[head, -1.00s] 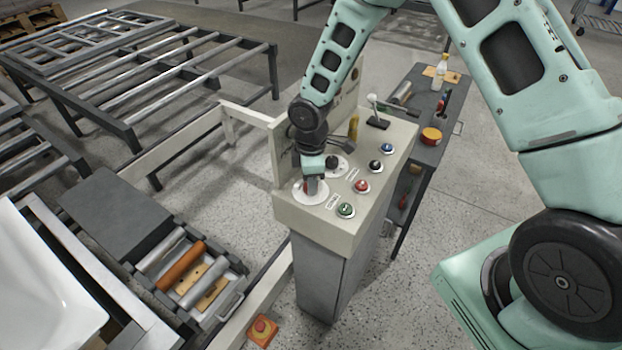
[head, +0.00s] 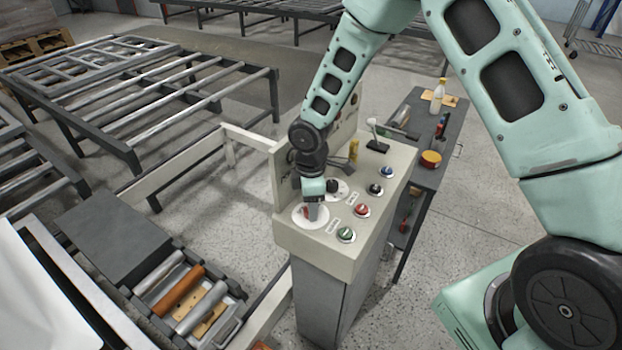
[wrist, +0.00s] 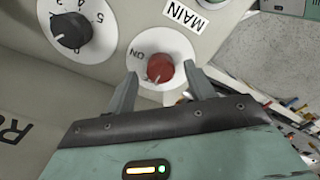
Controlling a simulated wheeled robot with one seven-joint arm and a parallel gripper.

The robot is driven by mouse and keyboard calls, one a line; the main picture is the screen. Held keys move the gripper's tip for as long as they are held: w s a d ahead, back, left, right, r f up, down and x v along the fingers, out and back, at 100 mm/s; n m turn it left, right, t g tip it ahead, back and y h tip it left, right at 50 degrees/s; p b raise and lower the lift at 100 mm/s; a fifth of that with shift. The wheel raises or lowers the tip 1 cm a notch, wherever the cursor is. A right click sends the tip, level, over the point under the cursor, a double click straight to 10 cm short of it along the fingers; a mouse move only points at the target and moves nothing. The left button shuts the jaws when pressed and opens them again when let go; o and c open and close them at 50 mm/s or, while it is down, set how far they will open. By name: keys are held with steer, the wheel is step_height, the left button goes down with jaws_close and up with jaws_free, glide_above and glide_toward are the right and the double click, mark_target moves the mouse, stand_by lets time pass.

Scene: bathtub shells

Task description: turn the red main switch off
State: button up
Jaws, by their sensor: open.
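The red main switch (wrist: 160,68) is a round knob on a white disc. Beside it are the letters "ON" and a "MAIN" label. In the head view my gripper (head: 312,212) points down at the white disc on the near left of the console top, and mostly hides the knob.
The console (head: 325,258) also carries a black numbered dial (wrist: 72,30), a green button (head: 346,234), a red button (head: 362,210), more buttons and a lever (head: 374,130). A dark side table (head: 440,115) stands behind right. A roller tray (head: 190,295) lies at lower left.

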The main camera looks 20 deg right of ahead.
step_height(320, 180, up, 17)
steer(key=b, duration=0.2)
steer(key=shift+f, duration=0.15)
stand_by(0.3)
steer(key=s+a+m+b, duration=0.1)
steer(key=s+a+m, duration=0.2)
steer(key=s, duration=1)
steer(key=s+a+m+b, duration=0.1)
steer(key=s+a+m, duration=0.3)
steer(key=s, duration=1)
steer(key=shift+s+r+y+b, duration=0.2)
steer(key=shift+s+y+b, duration=0.05)
steer(key=shift+y+b, duration=0.1)
